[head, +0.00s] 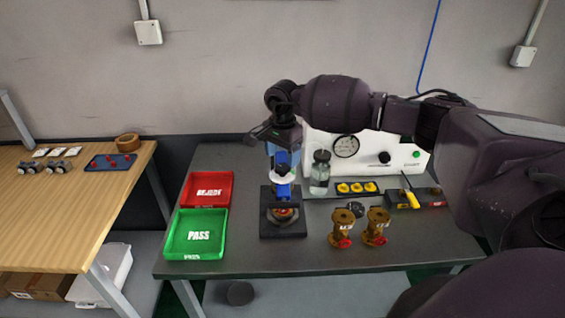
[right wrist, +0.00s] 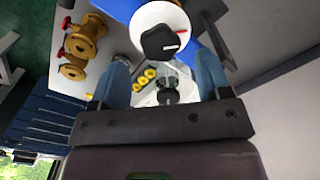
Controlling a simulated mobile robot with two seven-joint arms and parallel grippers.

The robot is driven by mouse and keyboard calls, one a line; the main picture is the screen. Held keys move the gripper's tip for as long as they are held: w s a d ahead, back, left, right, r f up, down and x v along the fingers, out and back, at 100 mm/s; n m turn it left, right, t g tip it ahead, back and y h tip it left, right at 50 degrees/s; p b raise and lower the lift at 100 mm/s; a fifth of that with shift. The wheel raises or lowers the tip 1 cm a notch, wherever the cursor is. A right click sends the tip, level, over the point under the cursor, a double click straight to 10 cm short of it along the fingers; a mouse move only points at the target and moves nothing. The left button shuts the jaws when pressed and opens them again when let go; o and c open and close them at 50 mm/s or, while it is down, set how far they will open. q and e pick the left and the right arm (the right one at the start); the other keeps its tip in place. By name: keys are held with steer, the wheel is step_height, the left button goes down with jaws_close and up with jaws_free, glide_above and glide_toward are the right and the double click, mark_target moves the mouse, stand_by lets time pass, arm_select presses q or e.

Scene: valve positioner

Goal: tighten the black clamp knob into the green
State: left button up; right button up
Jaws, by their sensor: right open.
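The black clamp knob (right wrist: 158,42) sits on a round white disc (right wrist: 178,14) with a blue body, and a red mark shows beside it. In the head view the white disc (head: 281,177) and blue body (head: 283,191) stand over a black stand (head: 284,229); the knob is hard to make out there. My right gripper (head: 283,163) is above the disc, pointing down. In the right wrist view its open fingers (right wrist: 163,67) are spread with the knob just beyond their tips, apart from it as far as I can tell. No green zone is discernible by the knob. My left gripper is out of view.
A glass jar (head: 320,172) stands close right of the stand. A white gauge box (head: 366,150) is behind. Two brass valves (head: 343,228) are at the front right. Red (head: 190,190) and green (head: 178,238) trays lie left.

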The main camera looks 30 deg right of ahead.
mark_target(282, 167)
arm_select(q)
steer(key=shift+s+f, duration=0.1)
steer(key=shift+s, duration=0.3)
arm_select(e)
steer(key=shift+f, duration=1.85)
steer(key=c, duration=0.9)
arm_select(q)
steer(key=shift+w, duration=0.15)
arm_select(e)
steer(key=shift+c, duration=0.2)
